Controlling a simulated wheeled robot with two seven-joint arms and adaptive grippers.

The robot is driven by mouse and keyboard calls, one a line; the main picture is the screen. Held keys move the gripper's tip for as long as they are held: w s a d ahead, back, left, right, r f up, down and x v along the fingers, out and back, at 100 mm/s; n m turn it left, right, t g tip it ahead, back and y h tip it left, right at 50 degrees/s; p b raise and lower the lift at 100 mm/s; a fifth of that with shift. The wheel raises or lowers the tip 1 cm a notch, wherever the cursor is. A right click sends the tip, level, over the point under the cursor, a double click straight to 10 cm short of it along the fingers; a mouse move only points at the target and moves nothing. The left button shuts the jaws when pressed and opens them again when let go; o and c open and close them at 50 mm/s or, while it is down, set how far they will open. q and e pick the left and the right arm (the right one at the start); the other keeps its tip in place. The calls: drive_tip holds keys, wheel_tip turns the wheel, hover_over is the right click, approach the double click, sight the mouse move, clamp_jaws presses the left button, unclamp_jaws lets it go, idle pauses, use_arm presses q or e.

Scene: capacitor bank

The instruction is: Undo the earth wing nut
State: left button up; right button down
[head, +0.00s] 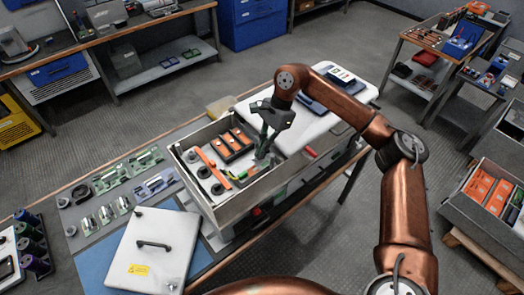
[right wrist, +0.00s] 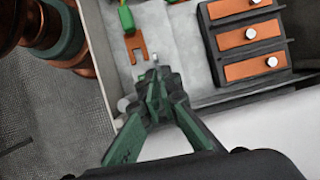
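The open grey metal box (head: 235,213) stands on the bench in the head view. My right gripper (head: 262,153) reaches down into its right part. In the right wrist view, its green fingers (right wrist: 153,78) run close together at the tips. A small pale metal bit shows at the tips; I cannot tell whether it is the wing nut held between them or a stud behind. A forked copper lug (right wrist: 137,46) lies just beyond the tips, near a green-and-yellow lead (right wrist: 126,16). My left gripper is not in view.
Black blocks with orange-copper plates (right wrist: 247,39) stand beside the fingers, near the box wall. A white lid with a handle (head: 152,250) lies in front on the bench. Trays of small parts (head: 128,180) lie to the left. A white panel (head: 310,115) lies behind.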

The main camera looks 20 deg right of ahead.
drive_tip(key=shift+s+d+f, duration=0.1)
drive_tip(key=shift+f, duration=0.4)
drive_tip(key=c, duration=2.5)
unclamp_jaws()
drive_tip(key=shift+o, duration=0.2)
drive_tip(key=shift+r, duration=0.1)
drive_tip(key=shift+r, duration=0.15)
drive_tip(key=v, duration=1.2)
drive_tip(key=shift+r, duration=0.1)
